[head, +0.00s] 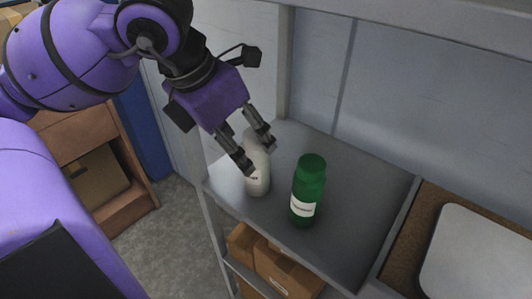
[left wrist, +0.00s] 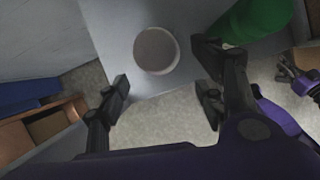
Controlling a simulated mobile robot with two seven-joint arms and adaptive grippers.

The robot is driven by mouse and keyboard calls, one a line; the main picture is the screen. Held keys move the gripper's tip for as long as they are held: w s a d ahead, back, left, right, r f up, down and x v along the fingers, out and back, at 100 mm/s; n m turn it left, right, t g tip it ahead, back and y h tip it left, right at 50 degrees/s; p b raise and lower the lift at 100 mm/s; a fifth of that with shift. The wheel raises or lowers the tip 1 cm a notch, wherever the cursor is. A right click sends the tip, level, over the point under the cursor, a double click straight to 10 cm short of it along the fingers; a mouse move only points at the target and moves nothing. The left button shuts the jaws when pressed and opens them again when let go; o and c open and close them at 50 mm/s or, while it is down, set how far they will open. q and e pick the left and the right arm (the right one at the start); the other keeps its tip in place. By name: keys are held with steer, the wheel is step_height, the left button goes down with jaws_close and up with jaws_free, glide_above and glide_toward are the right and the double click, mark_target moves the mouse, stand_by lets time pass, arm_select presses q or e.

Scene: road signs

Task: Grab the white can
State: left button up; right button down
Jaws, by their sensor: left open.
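The white can (head: 258,182) stands upright on the grey shelf (head: 350,215), left of a green bottle. My left gripper (head: 260,159) is open, with its fingertips by the can's upper part and hiding some of it. In the left wrist view the can's round, greyish top (left wrist: 157,50) lies between the lines of the two open fingers (left wrist: 163,84), somewhat beyond them. I cannot tell whether a finger touches it. A dark gripper on a purple arm, seemingly my right one (left wrist: 300,80), shows small at the right edge of the left wrist view; its jaws are unclear.
The green bottle (head: 308,190) stands close to the can's right; it also shows in the left wrist view (left wrist: 258,18). A shelf post (head: 283,65) and back wall are behind. Cardboard boxes (head: 270,265) sit below. The shelf's right part is clear.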

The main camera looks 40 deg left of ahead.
mark_target(245, 150)
arm_select(q)
steer(key=shift+x, duration=1.15)
steer(key=shift+w+f, duration=0.1)
steer(key=shift+f, duration=0.3)
steer(key=x, duration=0.3)
steer(key=shift+w+d+b, duration=0.15)
steer(key=shift+w+b, duration=0.2)
steer(key=shift+w+f, duration=0.2)
steer(key=shift+f, duration=0.3)
steer(key=c, duration=0.5)
jaws_close()
arm_select(e)
steer(key=shift+s+d+f, duration=0.1)
steer(key=shift+s+f, duration=0.3)
steer(key=shift+s, duration=0.2)
steer(key=shift+s+f, duration=0.35)
steer(key=shift+s, duration=0.2)
